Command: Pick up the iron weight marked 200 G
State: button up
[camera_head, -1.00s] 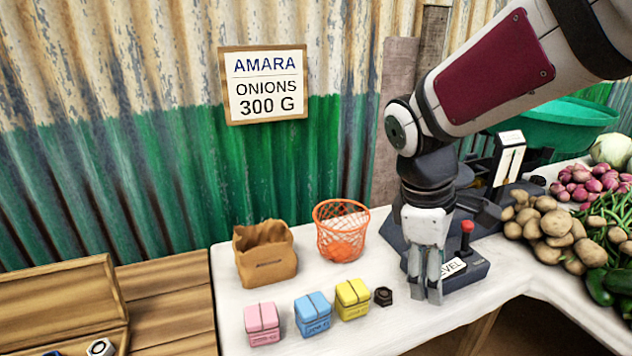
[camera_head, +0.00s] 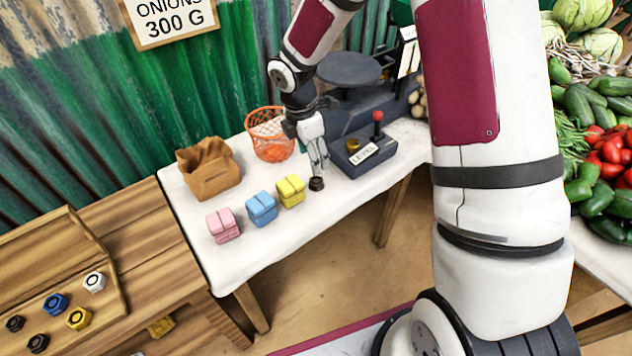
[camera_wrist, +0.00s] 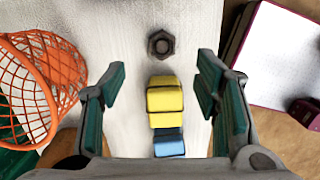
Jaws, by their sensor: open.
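A small dark hexagonal iron weight (camera_head: 316,184) stands on the white table, right of the yellow pack. In the wrist view the same weight (camera_wrist: 161,44) lies flat with a round centre; I cannot read a mark on it. My gripper (camera_head: 318,164) is above and close to it, pointing down, open and empty. In the wrist view the open fingers (camera_wrist: 162,88) stand either side of the yellow pack below, with the weight ahead, near the middle line. Two more dark weights (camera_head: 15,323) (camera_head: 38,342) lie in the wooden box, marks unreadable.
Yellow (camera_head: 290,191), blue (camera_head: 261,208) and pink (camera_head: 223,225) packs stand in a row left of the weight. An orange basket (camera_head: 268,135) and paper bag (camera_head: 208,169) are behind. The scale (camera_head: 362,150) with its red-knobbed lever is close right. The table's front edge is near.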

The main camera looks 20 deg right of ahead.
aim_at(316, 180)
jog(key=f, duration=0.6)
jog(key=d+f, duration=0.1)
jog(key=f, duration=0.2)
jog(key=shift+d+f+b, duration=0.1)
jog(key=shift+b, duration=0.25)
grip_shut()
